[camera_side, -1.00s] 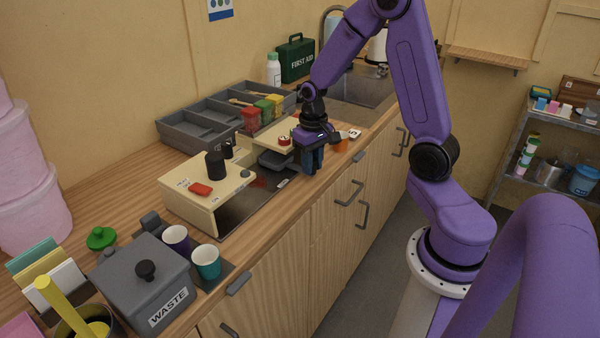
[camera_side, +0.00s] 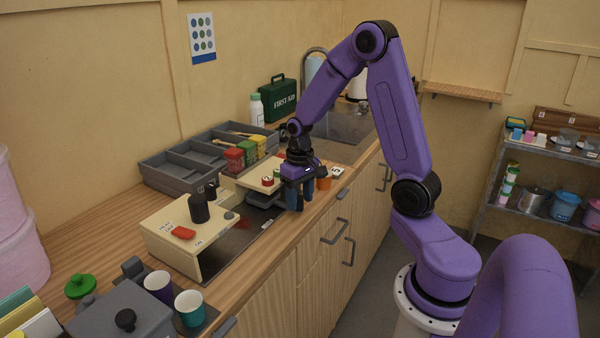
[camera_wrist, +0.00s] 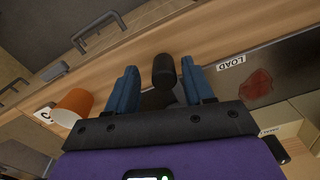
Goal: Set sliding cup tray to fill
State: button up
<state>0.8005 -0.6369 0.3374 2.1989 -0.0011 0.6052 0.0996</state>
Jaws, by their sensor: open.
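The grey cup tray (camera_side: 265,197) sits on the dark slide plate (camera_side: 232,246), partly under the far cream housing (camera_side: 247,178). My gripper (camera_side: 297,200) is open, fingers down, just right of the tray. In the wrist view, my blue fingers (camera_wrist: 160,80) stand on either side of a black round handle (camera_wrist: 163,70), with visible gaps. Whether the fingers touch it lower down is unclear. A LOAD label (camera_wrist: 231,62) lies on the plate, to the right of the handle. No fill label is readable. The side view hides the handle behind the fingers.
An orange cup (camera_side: 323,184) stands close beyond my gripper and shows left of the fingers in the wrist view (camera_wrist: 73,106). The near cream housing (camera_side: 171,236) carries a black cylinder (camera_side: 199,208) and red switch (camera_side: 183,233). Purple (camera_side: 159,286) and teal (camera_side: 189,306) cups stand nearer.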

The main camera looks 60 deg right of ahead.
notch_tip(320, 180, up, 17)
dwell(0.4)
jog(key=shift+f, duration=0.1)
jog(key=s+a+f+n, duration=0.2)
jog(key=s+a+n, duration=0.2)
jog(key=a, duration=0.3)
jog(key=s+a+f+n, duration=0.1)
jog(key=s+a+n, duration=0.2)
jog(key=a, duration=0.4)
jog(key=s+a+f+n, duration=0.2)
jog(key=s+a+n, duration=0.1)
jog(key=s, duration=0.4)
jog(key=s+a+f+n, duration=0.2)
jog(key=s+n, duration=0.3)
jog(key=s, duration=0.3)
jog(key=shift+s+a+f+n, duration=0.15)
jog(key=shift+a+f+n, duration=0.15)
jog(key=shift+a+f, duration=0.15)
